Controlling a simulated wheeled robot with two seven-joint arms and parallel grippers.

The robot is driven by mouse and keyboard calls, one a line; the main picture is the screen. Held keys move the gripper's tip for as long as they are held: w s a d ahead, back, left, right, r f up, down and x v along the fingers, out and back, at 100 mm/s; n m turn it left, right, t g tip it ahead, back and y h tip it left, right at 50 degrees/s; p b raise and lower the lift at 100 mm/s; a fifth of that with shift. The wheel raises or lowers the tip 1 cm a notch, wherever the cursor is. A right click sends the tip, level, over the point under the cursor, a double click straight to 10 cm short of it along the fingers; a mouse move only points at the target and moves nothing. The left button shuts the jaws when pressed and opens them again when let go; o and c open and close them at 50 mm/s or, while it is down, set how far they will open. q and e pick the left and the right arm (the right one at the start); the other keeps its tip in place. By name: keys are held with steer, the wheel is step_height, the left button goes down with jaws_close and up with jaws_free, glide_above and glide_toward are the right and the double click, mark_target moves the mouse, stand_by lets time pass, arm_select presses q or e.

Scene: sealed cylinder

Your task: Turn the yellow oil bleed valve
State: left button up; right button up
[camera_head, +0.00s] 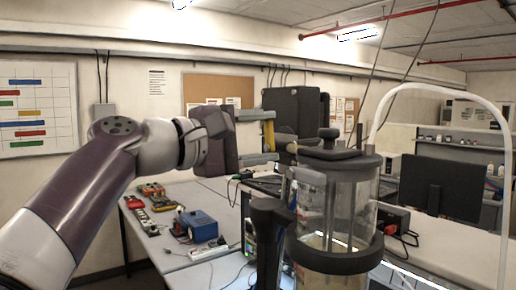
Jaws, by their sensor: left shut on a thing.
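The sealed cylinder (345,200) stands upright right of centre, clear-walled with a dark lid and a dark lower band. A yellow piece, which looks like the oil bleed valve (268,134), shows upright to the left of the cylinder's lid. My left gripper (266,137) comes in from the left, one finger above the other. It is shut on the yellow valve, which sits between the fingertips. How the valve joins the cylinder is hard to make out. My right gripper is not in view.
A dark post (270,235) stands close to the cylinder's left side. A white hose (440,88) arches over on the right. A blue box (198,226) and several small tools lie on the left table. A dark monitor (440,185) stands at right.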

arm_select(q)
steer(key=shift+d+f+m+b, duration=0.15)
steer(key=shift+m+b, duration=0.2)
steer(key=shift+m, duration=0.35)
steer(key=o, duration=1.1)
steer(key=shift+s, duration=0.1)
steer(key=shift+c, duration=0.2)
